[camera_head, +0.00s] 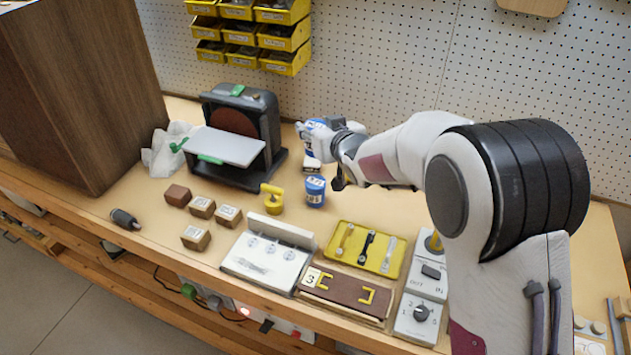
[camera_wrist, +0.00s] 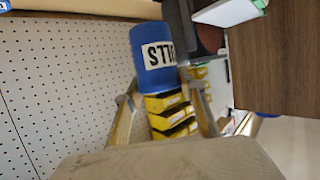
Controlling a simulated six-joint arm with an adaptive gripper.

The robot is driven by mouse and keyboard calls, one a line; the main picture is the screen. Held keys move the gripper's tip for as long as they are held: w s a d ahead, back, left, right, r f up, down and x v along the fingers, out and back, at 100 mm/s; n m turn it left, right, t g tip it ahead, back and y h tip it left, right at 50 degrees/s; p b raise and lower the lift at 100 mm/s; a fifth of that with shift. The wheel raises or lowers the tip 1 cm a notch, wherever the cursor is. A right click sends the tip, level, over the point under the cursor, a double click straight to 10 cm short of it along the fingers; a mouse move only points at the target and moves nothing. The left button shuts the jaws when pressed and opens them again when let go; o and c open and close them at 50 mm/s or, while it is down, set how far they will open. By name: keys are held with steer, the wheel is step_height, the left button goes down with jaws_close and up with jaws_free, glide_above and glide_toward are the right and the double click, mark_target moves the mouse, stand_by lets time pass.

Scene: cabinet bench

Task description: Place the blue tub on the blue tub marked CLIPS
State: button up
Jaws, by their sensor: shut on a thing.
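My gripper (camera_wrist: 159,82) is shut on a blue tub (camera_wrist: 150,36) with a white label, only partly readable, in the wrist view. In the head view my gripper end, with blue and white showing at its tip, is above the bench at centre. A second blue tub (camera_head: 315,191) with a white label stands upright on the bench, just below and in front of my gripper end. Its lettering is too small to read surely. The held tub is apart from it. A blue and white corner (camera_wrist: 4,6) at the top left of the wrist view cannot be identified.
A sander (camera_head: 240,140) stands left of the tubs and a yellow object (camera_head: 273,200) in front. Several small blocks (camera_head: 203,207), a yellow tray (camera_head: 383,249) and control boxes (camera_head: 418,318) occupy the front. Yellow bins (camera_head: 285,62) hang behind; a brown cabinet (camera_head: 85,90) stands left.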

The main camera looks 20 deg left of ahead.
glide_above(315, 181)
steer(key=shift+d+f, duration=0.1)
steer(key=shift+f, duration=3)
steer(key=shift+f, duration=1.9)
steer(key=shift+f, duration=0.15)
steer(key=o, duration=1.2)
steer(key=shift+v, duration=6.1)
